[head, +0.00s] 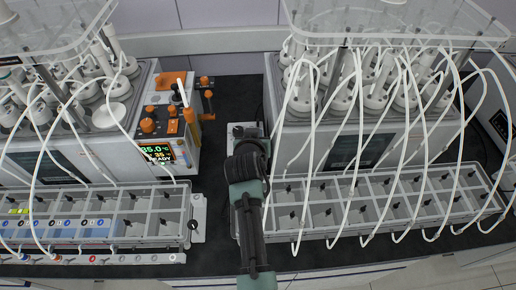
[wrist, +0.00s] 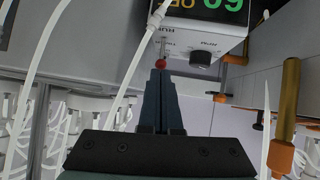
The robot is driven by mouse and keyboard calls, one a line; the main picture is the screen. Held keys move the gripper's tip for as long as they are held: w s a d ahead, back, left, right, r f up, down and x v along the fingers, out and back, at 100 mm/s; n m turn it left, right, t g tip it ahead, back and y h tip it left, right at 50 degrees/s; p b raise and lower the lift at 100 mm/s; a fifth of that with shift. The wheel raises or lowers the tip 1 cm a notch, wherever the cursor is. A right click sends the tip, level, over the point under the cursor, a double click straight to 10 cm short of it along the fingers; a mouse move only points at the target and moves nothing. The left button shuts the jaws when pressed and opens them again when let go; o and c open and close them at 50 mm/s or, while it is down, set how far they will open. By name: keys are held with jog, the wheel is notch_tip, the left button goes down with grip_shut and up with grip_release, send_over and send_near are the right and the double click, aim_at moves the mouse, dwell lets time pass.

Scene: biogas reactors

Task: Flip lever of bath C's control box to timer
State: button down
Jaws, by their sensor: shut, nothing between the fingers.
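In the wrist view a white control box (wrist: 203,50) hangs at the top, seen upside down, with a green and orange display (wrist: 208,10). A thin lever with a red ball tip (wrist: 160,63) sticks out from its face, near a black knob (wrist: 199,58). My gripper (wrist: 159,74) is shut and empty, its fingertips right at the red tip. I cannot tell whether they touch it. The lever's labels are too small to read surely. In the head view my arm covers the gripper; part of a small pale box (head: 240,128) shows just beyond it.
Two baths with bottles and white hoses stand left (head: 75,125) and right (head: 380,125) of my arm, with divided clear trays (head: 105,243) in front. An orange-knobbed unit (head: 168,130) stands left. Hoses (wrist: 140,65) hang close beside the fingers in the wrist view.

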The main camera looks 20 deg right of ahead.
jog(key=shift+r+p, duration=0.65)
jog(key=shift+r, duration=0.2)
